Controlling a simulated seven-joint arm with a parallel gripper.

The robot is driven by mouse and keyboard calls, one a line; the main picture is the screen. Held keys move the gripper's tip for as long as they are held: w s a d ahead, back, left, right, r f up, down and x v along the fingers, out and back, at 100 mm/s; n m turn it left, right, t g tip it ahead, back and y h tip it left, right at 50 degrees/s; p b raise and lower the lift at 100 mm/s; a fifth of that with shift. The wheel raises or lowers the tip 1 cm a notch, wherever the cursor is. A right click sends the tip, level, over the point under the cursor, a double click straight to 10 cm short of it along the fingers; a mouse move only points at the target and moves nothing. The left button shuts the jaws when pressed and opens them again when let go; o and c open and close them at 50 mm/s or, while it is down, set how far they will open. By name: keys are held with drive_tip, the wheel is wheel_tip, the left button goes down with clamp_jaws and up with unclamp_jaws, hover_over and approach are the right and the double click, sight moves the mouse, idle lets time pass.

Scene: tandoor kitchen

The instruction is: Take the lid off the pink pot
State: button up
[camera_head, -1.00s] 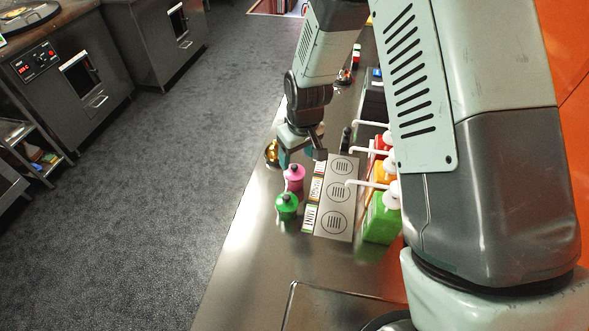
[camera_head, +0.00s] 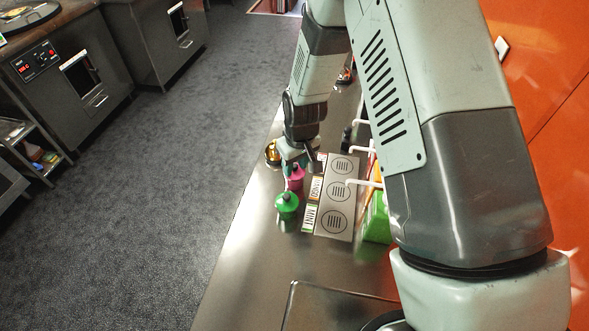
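The pink pot (camera_head: 296,183) stands on the steel counter (camera_head: 262,235), behind a green pot. Its top is partly covered by my gripper (camera_head: 299,165) in the head view. My gripper points down right at the pink pot's top. A dark finger shows on the right side, apart from the rest of the hand, so the gripper looks open. The pot's lid is mostly hidden, and I cannot tell whether the fingers touch it.
The green pot (camera_head: 287,205) stands nearer than the pink one. A dark pot with a golden top (camera_head: 272,152) is behind. A grey panel with round grilles (camera_head: 337,192) and labels is to the right, with pump bottles (camera_head: 376,222) beyond.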

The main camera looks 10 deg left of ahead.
sight(295, 166)
drive_tip(key=shift+f, duration=0.15)
drive_tip(key=shift+c, duration=0.2)
drive_tip(key=shift+c, duration=0.5)
wheel_tip(295, 166, up, 9)
drive_tip(key=shift+a+f, duration=0.1)
clamp_jaws()
drive_tip(key=a+f, duration=0.2)
drive_tip(key=f, duration=0.1)
drive_tip(key=a+f, duration=0.6)
drive_tip(key=shift+s+f, duration=0.2)
drive_tip(key=shift+f, duration=2)
drive_tip(key=shift+f, duration=0.1)
